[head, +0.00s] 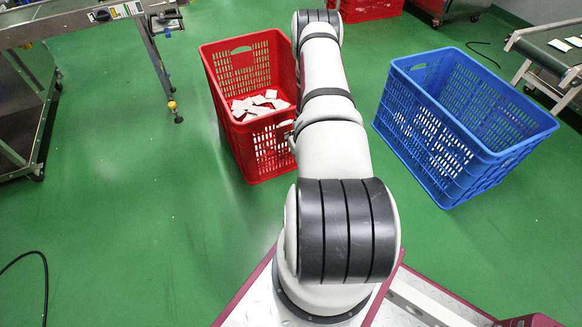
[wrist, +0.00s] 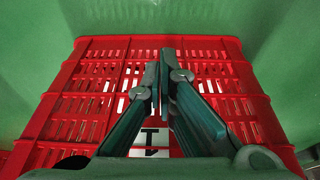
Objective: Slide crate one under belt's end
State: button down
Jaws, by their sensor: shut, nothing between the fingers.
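A red slotted crate (head: 227,109) stands on the floor left of my arm in the head view, with several pale packets (head: 262,103) inside. A slotted red crate wall (wrist: 88,75) fills much of the wrist view. My gripper (wrist: 159,72) is shut and empty in front of it; I cannot tell whether it touches. A white label (wrist: 152,140) with a dark mark shows between the finger links, partly hidden. My arm hides the gripper in the head view. One conveyor (head: 75,22) is at the upper left, another (head: 550,48) at the upper right.
A blue slotted crate (head: 420,152) stands right of my arm. Another red crate (head: 372,8) is at the top edge. A conveyor leg (head: 160,70) stands left of the near red crate. Green floor (head: 130,210) is clear at the left; a black cable (head: 44,275) lies there.

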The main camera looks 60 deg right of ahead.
jog(key=w+d+b+x, duration=0.1)
jog(key=b+x, duration=0.6)
jog(key=x, duration=0.6)
jog(key=shift+w+r+b, duration=0.25)
jog(key=shift+w+b, duration=0.05)
jog(key=shift+w, duration=0.1)
